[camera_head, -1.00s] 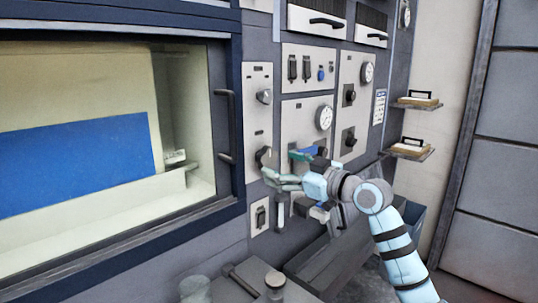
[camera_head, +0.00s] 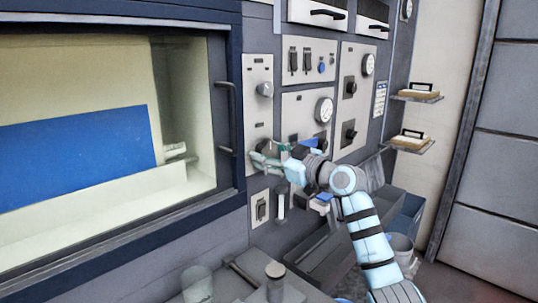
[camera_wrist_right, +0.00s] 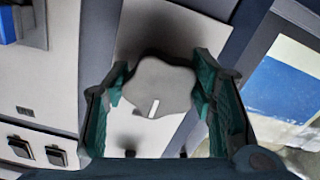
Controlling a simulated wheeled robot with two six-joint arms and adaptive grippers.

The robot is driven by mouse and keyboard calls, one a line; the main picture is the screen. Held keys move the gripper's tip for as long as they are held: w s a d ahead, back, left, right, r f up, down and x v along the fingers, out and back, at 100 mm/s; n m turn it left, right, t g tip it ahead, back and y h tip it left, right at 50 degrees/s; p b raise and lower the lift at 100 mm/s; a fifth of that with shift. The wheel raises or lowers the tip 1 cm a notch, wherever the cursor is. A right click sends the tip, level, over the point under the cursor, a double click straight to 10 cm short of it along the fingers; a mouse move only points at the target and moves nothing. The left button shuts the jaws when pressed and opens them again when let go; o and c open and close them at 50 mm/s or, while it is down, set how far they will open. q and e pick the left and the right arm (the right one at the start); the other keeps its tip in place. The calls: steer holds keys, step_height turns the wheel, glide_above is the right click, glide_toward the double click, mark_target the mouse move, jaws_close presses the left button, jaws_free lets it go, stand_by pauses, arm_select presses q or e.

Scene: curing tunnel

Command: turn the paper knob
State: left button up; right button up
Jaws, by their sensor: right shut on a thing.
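A grey lobed knob (camera_wrist_right: 152,98) with a white pointer line sits between the fingers of my right gripper (camera_wrist_right: 160,84) in the right wrist view. The fingers are shut on its sides. In the head view my right gripper (camera_head: 260,156) is at the lower part of a narrow grey panel (camera_head: 258,117) and largely hides this knob. A second knob (camera_head: 265,89) sits higher on the same panel. I cannot read any label that tells which is the paper knob. My left gripper is not in view.
An oven window with a blue sheet (camera_head: 80,155) and a door handle (camera_head: 225,115) lies left of the panel. A switch (camera_head: 261,209) is below the gripper. Gauges and more knobs (camera_head: 350,133) are to the right, shelves (camera_head: 411,138) beyond. A bench with a hammer-like tool is below.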

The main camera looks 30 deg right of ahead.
steer(key=m+p, duration=0.3)
steer(key=shift+a+r, duration=0.1)
steer(key=m+p, duration=0.3)
steer(key=shift+a+m, duration=0.1)
steer(key=shift+m, duration=0.2)
steer(key=m+p, duration=0.4)
steer(key=shift+s+a, duration=0.1)
steer(key=shift+m+p, duration=1)
steer(key=shift+m, duration=0.6)
steer(key=o, duration=1.1)
steer(key=shift+o, duration=0.2)
